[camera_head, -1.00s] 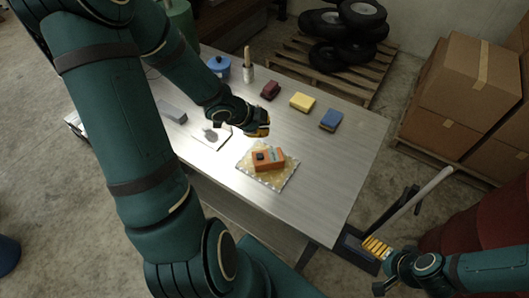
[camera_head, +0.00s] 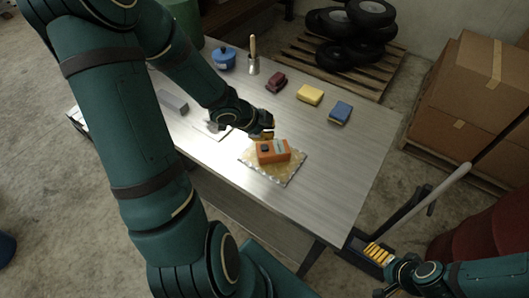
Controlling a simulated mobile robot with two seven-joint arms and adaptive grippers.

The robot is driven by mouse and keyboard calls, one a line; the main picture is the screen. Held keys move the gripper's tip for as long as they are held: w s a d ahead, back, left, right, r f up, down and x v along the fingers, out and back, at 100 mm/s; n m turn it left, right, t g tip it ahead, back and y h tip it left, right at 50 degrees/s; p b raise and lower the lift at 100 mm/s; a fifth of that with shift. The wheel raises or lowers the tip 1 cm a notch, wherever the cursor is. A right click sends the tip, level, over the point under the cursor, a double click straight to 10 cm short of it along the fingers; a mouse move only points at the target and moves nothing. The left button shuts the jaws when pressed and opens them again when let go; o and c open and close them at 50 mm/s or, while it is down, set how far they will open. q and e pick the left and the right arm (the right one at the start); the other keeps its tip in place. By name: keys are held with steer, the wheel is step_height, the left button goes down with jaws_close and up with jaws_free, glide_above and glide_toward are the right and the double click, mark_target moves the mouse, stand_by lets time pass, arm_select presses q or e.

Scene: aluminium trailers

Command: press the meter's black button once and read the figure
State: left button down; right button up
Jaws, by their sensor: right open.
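The orange meter (camera_head: 273,151) lies on a yellowish patterned mat (camera_head: 286,176) on the metal table. Its black button (camera_head: 264,149) shows on its left part, and a pale display (camera_head: 280,146) is to the right; any figure is too small to read. My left gripper (camera_head: 268,131) is just beyond the meter's far edge, with its fingertips close to it. Whether they touch it, or are open or shut, I cannot tell. My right gripper (camera_head: 384,290) is open and empty at the bottom right, away from the table.
A white plate (camera_head: 213,130) lies partly behind my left arm. The table's right part is clear.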

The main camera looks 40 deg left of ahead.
arm_select(q)
steer(key=shift+f+b, duration=0.75)
steer(key=shift+f, duration=0.45)
arm_select(e)
steer(key=shift+f, duration=1.25)
arm_select(q)
steer(key=shift+f, duration=0.1)
arm_select(e)
steer(key=shift+f, duration=0.1)
arm_select(q)
steer(key=shift+f+b, duration=0.3)
arm_select(e)
steer(key=shift+f, duration=0.25)
arm_select(q)
steer(key=shift+f+b, duration=0.4)
steer(key=shift+f, duration=0.05)
arm_select(e)
steer(key=shift+f, duration=0.4)
arm_select(q)
steer(key=shift+r, duration=0.1)
arm_select(e)
steer(key=shift+r, duration=0.15)
arm_select(q)
steer(key=shift+r+p, duration=0.8)
steer(key=shift+p, duration=0.15)
arm_select(e)
steer(key=shift+r, duration=0.85)
